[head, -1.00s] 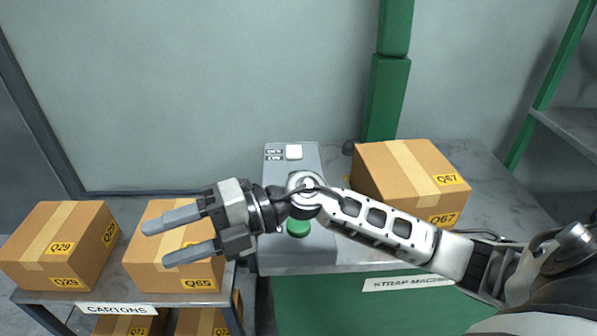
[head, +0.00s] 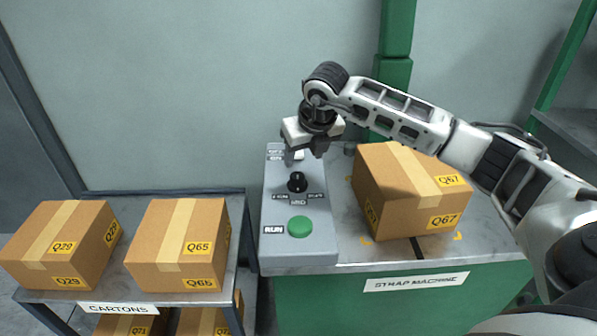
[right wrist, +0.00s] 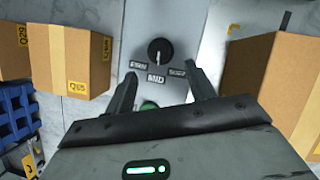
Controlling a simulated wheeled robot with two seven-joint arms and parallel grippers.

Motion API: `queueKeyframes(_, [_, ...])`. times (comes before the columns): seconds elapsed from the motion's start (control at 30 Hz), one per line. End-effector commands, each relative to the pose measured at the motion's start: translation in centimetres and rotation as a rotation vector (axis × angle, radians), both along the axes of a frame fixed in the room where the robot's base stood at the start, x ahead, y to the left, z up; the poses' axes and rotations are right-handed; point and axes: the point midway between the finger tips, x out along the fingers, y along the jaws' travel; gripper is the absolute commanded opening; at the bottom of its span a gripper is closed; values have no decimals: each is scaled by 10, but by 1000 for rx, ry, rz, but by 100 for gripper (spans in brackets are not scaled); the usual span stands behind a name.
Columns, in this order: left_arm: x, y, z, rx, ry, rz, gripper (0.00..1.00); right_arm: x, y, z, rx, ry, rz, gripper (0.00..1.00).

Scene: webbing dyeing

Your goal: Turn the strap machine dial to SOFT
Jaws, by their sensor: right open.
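The black dial (head: 297,182) stands on the grey control panel (head: 272,215) of the strap machine, above a MID label. It also shows in the right wrist view (right wrist: 160,52), where a pale pointer mark seems to face MID. A label lies on each side of MID, too small to read surely. My right gripper (head: 305,153) points down above the far part of the panel, behind the dial in the picture. In the right wrist view its two fingers (right wrist: 162,88) are spread and empty, with the dial beyond the tips. My left gripper is not in view.
A green RUN button (head: 299,227) sits on the panel in front of the dial. A carton Q67 (head: 400,200) stands on the machine table to the right. Cartons Q65 (head: 165,245) and Q29 (head: 45,240) stand on the shelf to the left. A green post (head: 392,100) rises behind.

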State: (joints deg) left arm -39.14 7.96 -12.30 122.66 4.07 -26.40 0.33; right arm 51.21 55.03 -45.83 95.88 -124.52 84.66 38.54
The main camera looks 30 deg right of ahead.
Motion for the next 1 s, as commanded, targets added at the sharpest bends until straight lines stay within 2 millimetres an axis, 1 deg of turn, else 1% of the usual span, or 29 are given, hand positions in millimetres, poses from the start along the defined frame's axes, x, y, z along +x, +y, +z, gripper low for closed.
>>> queueKeyframes(0.03, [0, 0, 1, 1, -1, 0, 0, 4, 0, -12, 3, 5, 0, 55])
queueKeyframes(0.2, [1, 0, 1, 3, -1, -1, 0, 17, -2, -43, 3, 4, 0, 55])
queueKeyframes(0.3, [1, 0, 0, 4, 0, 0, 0, 23, -3, -58, 2, 3, 1, 55])
queueKeyframes(0.4, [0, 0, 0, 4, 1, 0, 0, 28, -3, -68, 4, 1, 2, 55])
queueKeyframes(0.57, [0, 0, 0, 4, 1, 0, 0, 31, -4, -75, 1, 0, 3, 55])
queueKeyframes(0.83, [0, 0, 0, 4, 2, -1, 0, 31, -4, -76, 1, 0, 3, 55])
queueKeyframes(0.87, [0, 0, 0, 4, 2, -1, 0, 31, -4, -76, 2, 0, 3, 47])
queueKeyframes(0.9, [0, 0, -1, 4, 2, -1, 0, 31, -4, -76, 2, 0, 3, 36])
queueKeyframes(1.0, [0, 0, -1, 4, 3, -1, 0, 31, -4, -76, 2, 0, 3, 11])
